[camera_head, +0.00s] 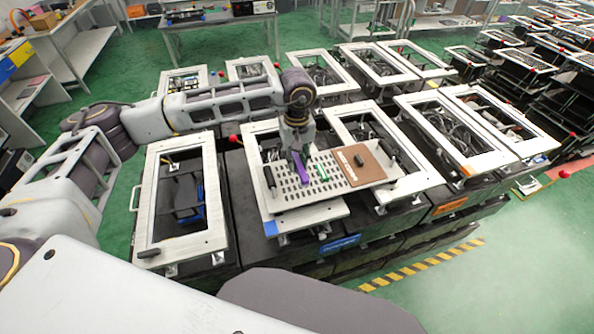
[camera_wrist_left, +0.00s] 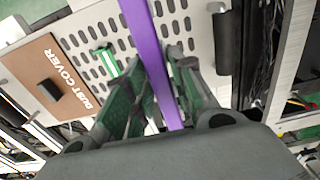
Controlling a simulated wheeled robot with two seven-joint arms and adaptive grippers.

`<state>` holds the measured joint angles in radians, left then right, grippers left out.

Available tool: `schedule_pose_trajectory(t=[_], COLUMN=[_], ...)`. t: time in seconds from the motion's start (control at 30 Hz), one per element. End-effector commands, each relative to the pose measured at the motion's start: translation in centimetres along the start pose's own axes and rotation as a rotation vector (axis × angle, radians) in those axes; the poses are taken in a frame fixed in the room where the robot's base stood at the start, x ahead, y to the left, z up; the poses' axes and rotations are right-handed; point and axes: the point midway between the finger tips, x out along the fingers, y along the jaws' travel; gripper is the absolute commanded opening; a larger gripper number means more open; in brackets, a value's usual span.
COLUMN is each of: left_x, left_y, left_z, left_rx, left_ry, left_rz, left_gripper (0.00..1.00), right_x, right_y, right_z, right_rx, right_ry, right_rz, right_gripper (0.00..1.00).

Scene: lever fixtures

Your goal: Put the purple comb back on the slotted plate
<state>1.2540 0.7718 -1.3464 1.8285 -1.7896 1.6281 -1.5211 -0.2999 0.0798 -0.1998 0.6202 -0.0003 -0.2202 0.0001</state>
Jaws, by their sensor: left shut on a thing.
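The purple comb (camera_head: 300,168) is between the fingers of my left gripper (camera_head: 295,158), over the slotted plate. In the left wrist view the comb (camera_wrist_left: 148,55) runs as a long purple bar between the fingers of my left gripper (camera_wrist_left: 155,88), which is shut on it. The slotted plate (camera_head: 322,160) is light grey with rows of oblong slots; it also shows behind the comb in the left wrist view (camera_wrist_left: 195,14). I cannot tell whether the comb touches the plate. My right gripper is in neither view.
A green piece (camera_head: 321,172) lies on the plate to the right of the comb. A brown dust cover (camera_head: 361,165) with a dark handle adjoins the plate on the right. White-framed fixtures (camera_head: 180,240) stand all around. A blue label (camera_head: 340,243) marks the front side.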

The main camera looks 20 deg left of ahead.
Motion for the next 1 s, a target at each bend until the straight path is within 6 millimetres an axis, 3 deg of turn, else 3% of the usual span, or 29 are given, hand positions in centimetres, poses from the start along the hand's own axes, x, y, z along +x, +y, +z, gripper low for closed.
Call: schedule_pose_trajectory(t=[0.2, 0.67, 1.0], left_x=[1.9, 2.7, 5.7], left_y=[0.0, 0.0, 0.0], left_z=[0.1, 0.1, 0.0], left_rx=[0.001, 0.001, 0.001], left_ry=[0.0, -0.002, -0.001], left_rz=[-0.001, 0.0, 0.0], left_gripper=[0.02, 0.02, 0.02], right_x=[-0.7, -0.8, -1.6], right_y=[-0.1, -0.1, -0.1], right_z=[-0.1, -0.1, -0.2], right_rx=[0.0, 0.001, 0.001], right_ry=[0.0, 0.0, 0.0], right_rz=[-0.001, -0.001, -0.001], right_gripper=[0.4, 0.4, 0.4])
